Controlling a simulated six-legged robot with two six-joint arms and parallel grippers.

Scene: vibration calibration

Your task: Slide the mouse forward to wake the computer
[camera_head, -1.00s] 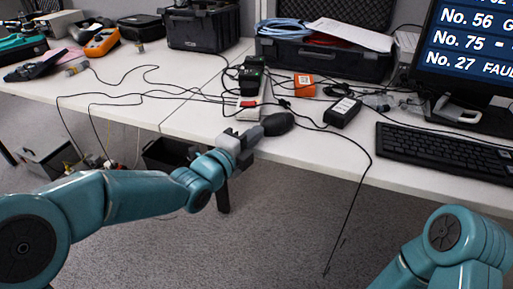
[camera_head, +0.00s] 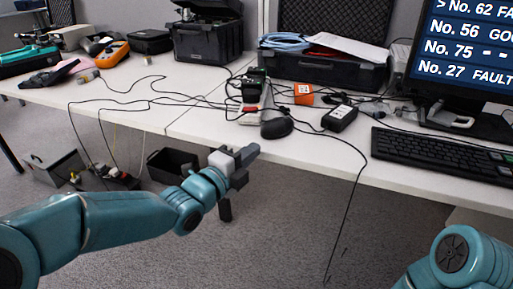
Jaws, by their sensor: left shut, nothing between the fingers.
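A black mouse (camera_head: 277,128) lies near the front edge of the white table (camera_head: 330,160), left of the keyboard. The computer monitor (camera_head: 465,60) at the right is lit and shows lines of text on blue. My left gripper (camera_head: 252,152) is shut and empty at the table's front edge, below and left of the mouse, with a visible gap between them. My right arm (camera_head: 455,255) shows at the lower right, but its gripper is out of view.
A black keyboard (camera_head: 440,155) lies below the monitor. A black adapter (camera_head: 339,118), an orange box (camera_head: 303,94) and a dark device (camera_head: 254,82) sit among loose cables behind the mouse. A black case (camera_head: 320,72) stands at the back.

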